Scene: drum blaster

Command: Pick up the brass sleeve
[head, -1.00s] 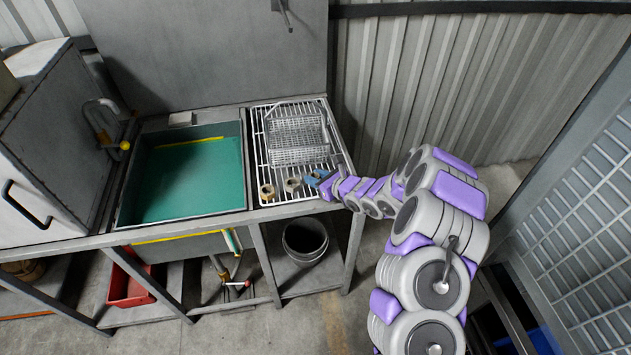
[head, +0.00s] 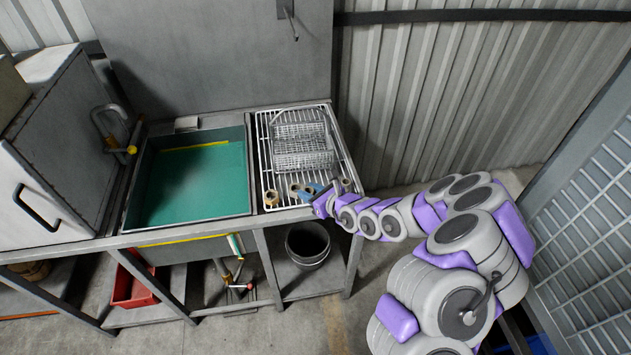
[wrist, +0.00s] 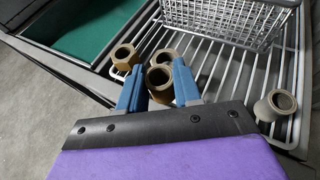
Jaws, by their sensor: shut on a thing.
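Several brownish, hollow sleeves stand on the wire rack beside the sink. In the wrist view, my gripper's (wrist: 158,78) two blue fingers are shut on one brass sleeve (wrist: 162,95), with its open end up between them. A second sleeve (wrist: 169,56) stands just behind it, close to the right fingertip. A third sleeve (wrist: 125,57) with a faceted base stands outside the left finger. A greyer sleeve (wrist: 276,104) stands apart at the right. In the head view, my gripper (head: 308,190) is at the rack's front; its fingers partly hide the held sleeve.
A wire basket (head: 301,145) stands on the rack (head: 263,150) behind the sleeves. The sink (head: 195,180) with a green bottom is to the left. A dark bucket (head: 308,245) stands below the counter. The floor at the right is partly clear.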

